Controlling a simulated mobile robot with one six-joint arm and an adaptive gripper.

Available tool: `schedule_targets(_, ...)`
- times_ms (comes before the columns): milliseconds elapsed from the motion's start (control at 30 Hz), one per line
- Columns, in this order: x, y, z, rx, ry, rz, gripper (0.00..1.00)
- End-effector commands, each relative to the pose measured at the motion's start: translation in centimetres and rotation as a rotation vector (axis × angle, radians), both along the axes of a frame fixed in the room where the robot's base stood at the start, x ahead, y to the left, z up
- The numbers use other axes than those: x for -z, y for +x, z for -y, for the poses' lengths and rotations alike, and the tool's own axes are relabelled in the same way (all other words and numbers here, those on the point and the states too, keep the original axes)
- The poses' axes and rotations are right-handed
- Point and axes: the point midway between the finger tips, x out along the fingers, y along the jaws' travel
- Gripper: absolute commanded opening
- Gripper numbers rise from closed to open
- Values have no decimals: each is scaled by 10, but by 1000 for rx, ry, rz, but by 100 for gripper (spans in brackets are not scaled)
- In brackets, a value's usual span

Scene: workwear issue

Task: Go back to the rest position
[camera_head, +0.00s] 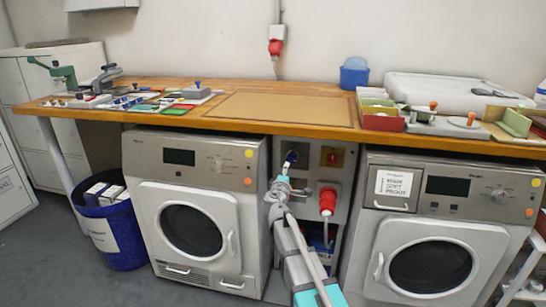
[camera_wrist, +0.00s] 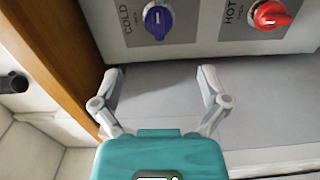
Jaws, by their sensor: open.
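My gripper (camera_wrist: 160,85) is open, with its two grey fingers spread and nothing between them in the wrist view. In the head view my gripper (camera_head: 282,181) is in front of the grey panel (camera_head: 345,185) between the two washing machines, below the worktop edge. The panel carries a blue knob (camera_wrist: 158,19) marked COLD and a red knob (camera_wrist: 271,15) marked HOT. Both knobs lie beyond the fingertips in the wrist view, apart from them. In the head view the blue knob (camera_head: 292,156) is just above my gripper, and the red knob (camera_head: 333,158) is to its right.
A wooden worktop (camera_head: 230,123) runs above the left machine (camera_head: 235,165) and right machine (camera_head: 455,230). A red plug (camera_head: 328,200) sticks out of the panel, right of my arm. A blue bin (camera_head: 122,240) stands at left. Small items crowd both worktop ends; its middle is clear.

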Motion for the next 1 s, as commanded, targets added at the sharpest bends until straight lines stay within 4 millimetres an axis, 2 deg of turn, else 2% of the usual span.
schedule_targets(267, 17, -30, 35, 133, 158, -34, 94)
schedule_targets(467, 49, -73, 72, 312, 377, -109, 94)
schedule_targets(600, 77, -109, 90, 443, 537, -187, 94)
schedule_targets(800, 118, -165, 100, 614, 757, -331, 94)
schedule_targets(1000, 153, -225, 92, 761, 965, -512, 94)
